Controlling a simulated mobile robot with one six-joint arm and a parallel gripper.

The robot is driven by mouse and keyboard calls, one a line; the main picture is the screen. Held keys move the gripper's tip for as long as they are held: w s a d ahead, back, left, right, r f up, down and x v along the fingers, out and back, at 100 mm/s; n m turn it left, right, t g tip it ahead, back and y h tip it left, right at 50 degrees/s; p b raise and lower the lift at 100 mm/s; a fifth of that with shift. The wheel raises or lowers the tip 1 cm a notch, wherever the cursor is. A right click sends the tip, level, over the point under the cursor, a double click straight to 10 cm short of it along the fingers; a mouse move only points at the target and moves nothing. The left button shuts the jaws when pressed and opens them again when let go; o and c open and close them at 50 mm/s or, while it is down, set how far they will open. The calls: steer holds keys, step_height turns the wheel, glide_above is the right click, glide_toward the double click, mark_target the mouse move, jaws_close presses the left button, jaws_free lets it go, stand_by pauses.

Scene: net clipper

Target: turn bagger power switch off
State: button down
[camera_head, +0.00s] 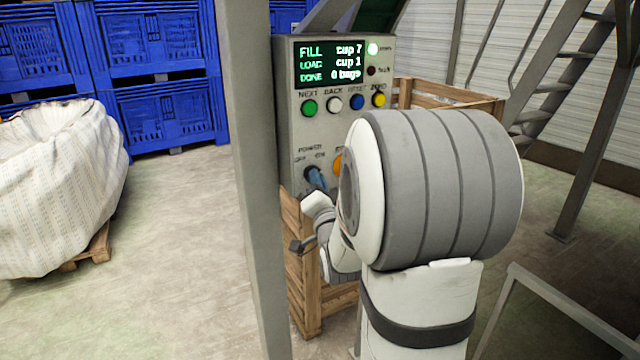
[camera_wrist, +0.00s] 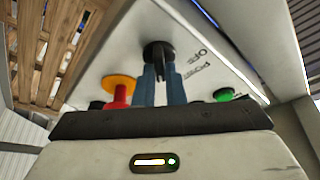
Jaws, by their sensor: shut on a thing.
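The bagger's control box (camera_head: 335,130) stands ahead in the head view, its display (camera_head: 330,62) lit with FILL cup 7, LOAD cup 1 and DONE 0 bags. The power switch (camera_head: 309,171) is a black rotary knob under the OFF and ON labels. My gripper (camera_head: 317,179) is at the knob. In the wrist view, the blue fingers of my gripper (camera_wrist: 160,78) stand on either side of the black power switch (camera_wrist: 158,52) and are shut on it. The fingers partly cover the knob, so I cannot tell which label it points to.
A red stop button (camera_wrist: 122,94) on a yellow base sits close beside the fingers. A grey post (camera_head: 250,180) stands just left of the box.

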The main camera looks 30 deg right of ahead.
steer(key=n+y+b, duration=0.4)
steer(key=n+b, duration=0.2)
steer(key=n, duration=0.2)
steer(key=n+y+b, duration=0.4)
steer(key=n+b, duration=0.3)
steer(key=n, duration=0.1)
steer(key=n+y+b, duration=0.3)
steer(key=n+b, duration=0.3)
steer(key=n, duration=0.2)
steer(key=shift+d+n+y+b, duration=0.35)
steer(key=shift+n+y+b, duration=0.05)
steer(key=shift+n+g, duration=0.3)
steer(key=shift+g, duration=0.1)
steer(key=c, duration=1.5)
jaws_free()
steer(key=p+v, duration=0.1)
steer(key=v, duration=0.6)
steer(key=shift+s+f, duration=0.25)
steer(key=shift+s, duration=0.1)
steer(key=shift+d, duration=0.1)
